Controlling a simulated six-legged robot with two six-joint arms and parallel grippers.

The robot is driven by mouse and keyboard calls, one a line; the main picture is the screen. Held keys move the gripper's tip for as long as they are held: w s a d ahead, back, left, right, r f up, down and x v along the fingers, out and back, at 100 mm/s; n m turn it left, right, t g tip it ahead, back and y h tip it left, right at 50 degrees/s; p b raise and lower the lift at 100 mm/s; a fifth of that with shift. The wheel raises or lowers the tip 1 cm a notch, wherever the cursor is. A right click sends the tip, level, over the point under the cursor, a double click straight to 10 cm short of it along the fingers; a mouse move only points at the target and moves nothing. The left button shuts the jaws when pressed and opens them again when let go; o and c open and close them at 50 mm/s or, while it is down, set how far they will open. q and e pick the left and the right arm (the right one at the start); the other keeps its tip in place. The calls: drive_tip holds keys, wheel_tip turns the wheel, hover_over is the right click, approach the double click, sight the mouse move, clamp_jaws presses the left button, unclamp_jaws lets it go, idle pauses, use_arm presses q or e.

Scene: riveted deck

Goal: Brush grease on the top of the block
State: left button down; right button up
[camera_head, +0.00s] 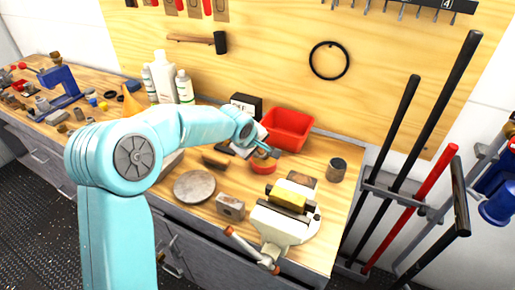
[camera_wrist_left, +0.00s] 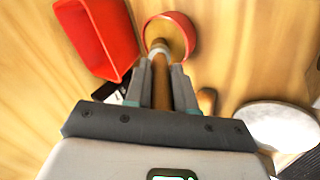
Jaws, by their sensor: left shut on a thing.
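A brass-yellow block (camera_head: 290,199) sits in the jaws of a cream vise (camera_head: 282,225) near the bench's front right corner. My left gripper (camera_head: 268,153) is up and behind the block, above the red round tin (camera_head: 263,168). In the left wrist view the gripper (camera_wrist_left: 165,72) is shut on a brush (camera_wrist_left: 160,78) by its brown handle. The brush's pale collar points at the tin (camera_wrist_left: 178,32), and its tip is at or over the opening. I cannot tell whether the bristles touch the tin's contents. My right gripper is out of view.
A red bin (camera_head: 288,128) stands behind the tin. A grey round plate (camera_head: 194,187), a metal block with a hole (camera_head: 231,207) and a dark cylinder (camera_head: 337,169) stand around. White bottles (camera_head: 163,78) are at the back. Long-handled tools (camera_head: 405,150) lean right of the bench.

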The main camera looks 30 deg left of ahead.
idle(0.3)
use_arm(q)
drive_tip(key=shift+r+p, duration=1.75)
drive_tip(key=shift+r, duration=1.8)
drive_tip(key=shift+f, duration=0.1)
drive_tip(key=shift+d, duration=0.1)
